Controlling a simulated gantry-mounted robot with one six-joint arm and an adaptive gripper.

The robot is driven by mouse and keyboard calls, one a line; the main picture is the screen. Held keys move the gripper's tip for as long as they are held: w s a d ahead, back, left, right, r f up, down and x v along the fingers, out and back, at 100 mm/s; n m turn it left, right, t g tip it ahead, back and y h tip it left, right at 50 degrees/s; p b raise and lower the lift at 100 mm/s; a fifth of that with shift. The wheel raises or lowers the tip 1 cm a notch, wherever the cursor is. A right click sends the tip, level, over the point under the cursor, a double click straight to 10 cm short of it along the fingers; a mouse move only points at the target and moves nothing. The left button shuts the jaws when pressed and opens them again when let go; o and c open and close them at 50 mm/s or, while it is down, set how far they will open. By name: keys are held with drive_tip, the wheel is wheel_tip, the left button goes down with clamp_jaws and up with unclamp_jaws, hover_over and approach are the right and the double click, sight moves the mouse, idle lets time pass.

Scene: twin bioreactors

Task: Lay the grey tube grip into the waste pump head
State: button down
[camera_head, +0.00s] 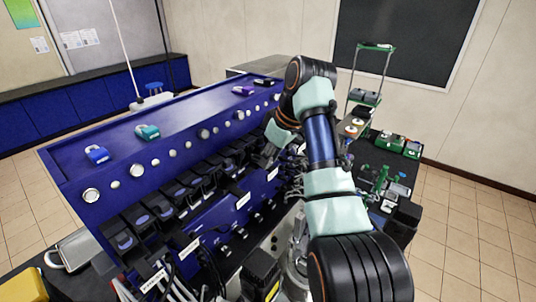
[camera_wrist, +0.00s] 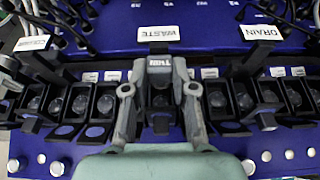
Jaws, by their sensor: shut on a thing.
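My gripper (camera_wrist: 160,72) is in the middle of the wrist view, its two fingers shut on a small grey piece with a white label, which I take to be the grey tube grip (camera_wrist: 159,66). The grip sits just below the WASTE sign (camera_wrist: 161,33). The waste pump head (camera_wrist: 160,101) is the dark opening that shows between the fingers, in line with the grip. I cannot tell whether the grip touches it. In the head view my gripper (camera_head: 272,154) is at the pump row; the grip cannot be made out there.
More dark pump heads (camera_wrist: 72,103) line the blue console (camera_head: 185,150) on both sides, close to my fingers. The DRAIN sign (camera_wrist: 262,32) stands to the right in the wrist view. Loose tubes (camera_head: 208,265) hang at the front. A green rack (camera_head: 365,96) stands at the right.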

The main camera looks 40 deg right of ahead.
drive_tip(key=c, duration=0.9)
unclamp_jaws()
drive_tip(key=shift+f, duration=0.1)
drive_tip(key=shift+c, duration=0.2)
drive_tip(key=b+v, duration=0.2)
drive_tip(key=v, duration=1)
drive_tip(key=shift+d, duration=0.1)
